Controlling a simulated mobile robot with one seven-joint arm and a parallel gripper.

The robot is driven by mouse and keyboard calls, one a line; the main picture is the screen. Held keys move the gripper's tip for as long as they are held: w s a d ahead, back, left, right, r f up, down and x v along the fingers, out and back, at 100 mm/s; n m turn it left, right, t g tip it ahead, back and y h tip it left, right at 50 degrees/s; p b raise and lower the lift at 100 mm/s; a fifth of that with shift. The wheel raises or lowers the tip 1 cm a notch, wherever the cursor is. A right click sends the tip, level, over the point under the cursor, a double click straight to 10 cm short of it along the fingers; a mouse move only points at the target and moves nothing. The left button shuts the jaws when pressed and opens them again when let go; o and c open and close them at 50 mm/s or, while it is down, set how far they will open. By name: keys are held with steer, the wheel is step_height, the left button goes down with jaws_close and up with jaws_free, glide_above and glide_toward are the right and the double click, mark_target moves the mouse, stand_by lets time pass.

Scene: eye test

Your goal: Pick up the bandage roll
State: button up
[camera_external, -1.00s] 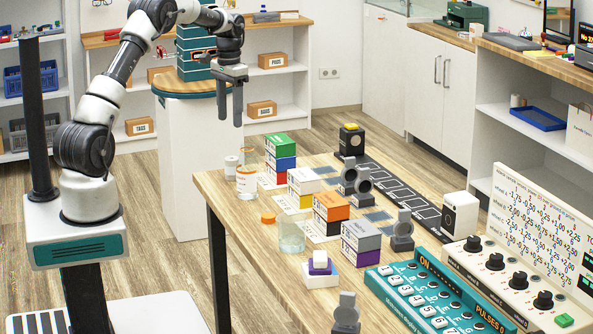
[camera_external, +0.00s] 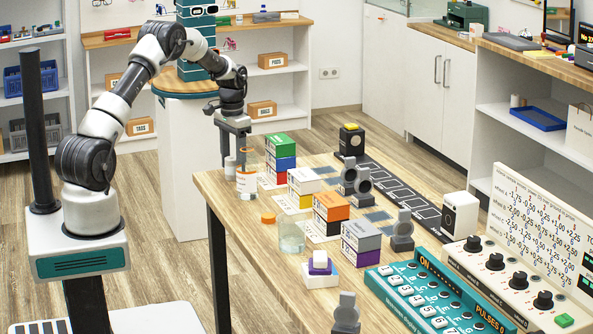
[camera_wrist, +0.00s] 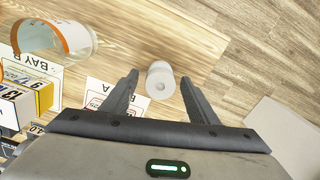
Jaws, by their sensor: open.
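The bandage roll (camera_wrist: 160,81) is a small white upright cylinder near the table edge. In the wrist view it lies between my two open fingertips (camera_wrist: 160,76), with a gap on either side. In the external view the roll (camera_external: 230,172) stands at the table's far left corner. My gripper (camera_external: 236,158) points down at it there, its fingers partly in front of it. How far the fingertips are above the table is hard to tell.
A clear jar with an orange band (camera_external: 246,182) stands close beside the roll. Stacked coloured boxes (camera_external: 281,151) stand to the right. An orange cap (camera_external: 268,217) and a glass beaker (camera_external: 291,238) are nearer the front. The table edge is close to the roll.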

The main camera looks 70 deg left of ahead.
steer(key=shift+f, duration=0.75)
steer(key=shift+c, duration=0.2)
steer(key=c, duration=1.1)
steer(key=shift+r, duration=0.15)
